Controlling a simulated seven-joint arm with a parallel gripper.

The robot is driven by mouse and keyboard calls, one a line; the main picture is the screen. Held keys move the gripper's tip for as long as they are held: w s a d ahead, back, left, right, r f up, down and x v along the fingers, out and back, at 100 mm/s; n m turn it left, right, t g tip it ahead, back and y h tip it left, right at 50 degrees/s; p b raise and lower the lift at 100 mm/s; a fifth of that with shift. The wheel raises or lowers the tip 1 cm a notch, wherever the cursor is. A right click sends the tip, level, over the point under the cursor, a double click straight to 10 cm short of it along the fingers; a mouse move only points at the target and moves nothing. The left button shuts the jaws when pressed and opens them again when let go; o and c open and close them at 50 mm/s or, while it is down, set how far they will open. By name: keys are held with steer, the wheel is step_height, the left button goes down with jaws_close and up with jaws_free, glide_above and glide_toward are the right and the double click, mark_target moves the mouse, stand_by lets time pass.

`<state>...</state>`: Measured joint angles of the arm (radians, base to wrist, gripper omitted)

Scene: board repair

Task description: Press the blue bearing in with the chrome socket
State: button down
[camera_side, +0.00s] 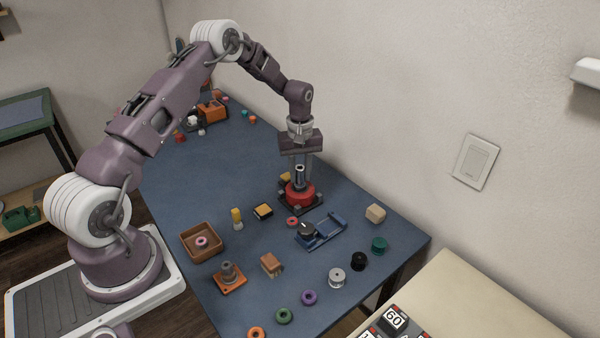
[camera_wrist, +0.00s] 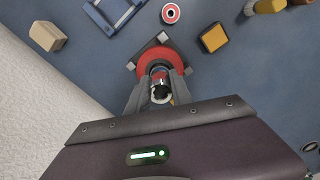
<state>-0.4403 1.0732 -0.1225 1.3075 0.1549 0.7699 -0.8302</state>
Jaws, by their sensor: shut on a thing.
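My gripper (camera_side: 300,172) is shut on the chrome socket (camera_side: 299,176), a shiny upright cylinder. It holds the socket over the middle of a red round housing (camera_side: 299,194) on a dark base with corner blocks. In the wrist view my fingertips (camera_wrist: 159,88) flank the socket (camera_wrist: 159,95) above the red housing (camera_wrist: 150,59). I cannot tell whether the socket touches inside the housing. I cannot make out the blue bearing; the socket and fingers cover the housing's centre.
Near the housing are a small red ring (camera_side: 292,222), a black-and-yellow block (camera_side: 263,211) and a blue fixture (camera_side: 333,228). A brown tray (camera_side: 188,240) holds a pink ring. Several coloured rings and spools lie along the near edge. The wall rises behind the table.

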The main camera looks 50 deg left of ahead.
steer(key=shift+f, duration=1.1)
stand_by(1.2)
steer(key=shift+r, duration=3.55)
